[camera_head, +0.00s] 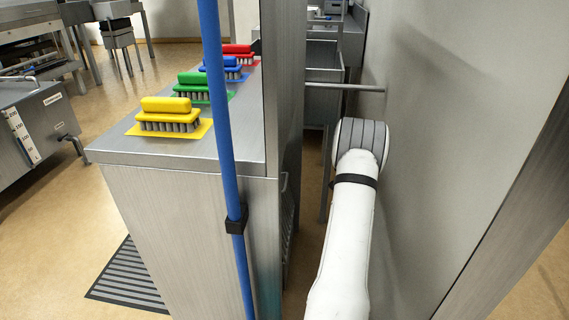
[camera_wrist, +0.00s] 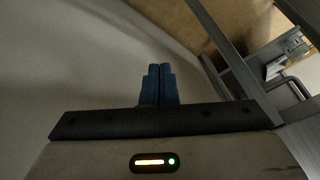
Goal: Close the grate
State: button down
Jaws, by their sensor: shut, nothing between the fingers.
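My gripper (camera_wrist: 157,82) shows in the wrist view, its two dark blue fingers side by side and shut, with nothing between them. They are in front of a plain pale surface. In the head view my white arm reaches away along the grey wall at the right, and the gripper itself is hidden. A dark slatted grate (camera_head: 130,277) lies flat on the floor at the lower left, partly hidden by the steel cabinet. I cannot tell whether it is the task's grate. No grate is clear in the wrist view.
A steel cabinet (camera_head: 190,215) stands left of my arm, with several coloured brushes on top, including a yellow one (camera_head: 168,115). A blue pole (camera_head: 224,150) stands before it. A narrow gap runs between cabinet and grey wall (camera_head: 450,120). A metal frame (camera_wrist: 235,65) is right of my fingers.

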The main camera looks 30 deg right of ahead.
jog(key=w+r+t+h, duration=0.1)
jog(key=w+r+t, duration=0.1)
jog(key=w+t, duration=0.6)
jog(key=w+a+t+y, duration=0.35)
jog(key=a+y, duration=0.35)
jog(key=a, duration=0.3)
jog(key=w+a+f+b, duration=0.1)
jog(key=w+b, duration=0.2)
jog(key=w, duration=0.3)
jog(key=w+a+f+b, duration=0.1)
jog(key=w+a+b, duration=0.1)
jog(key=w, duration=0.4)
jog(key=shift+w+a+f+n+b, duration=0.15)
jog(key=shift+w+a+n+b, duration=0.15)
jog(key=shift+b, duration=0.3)
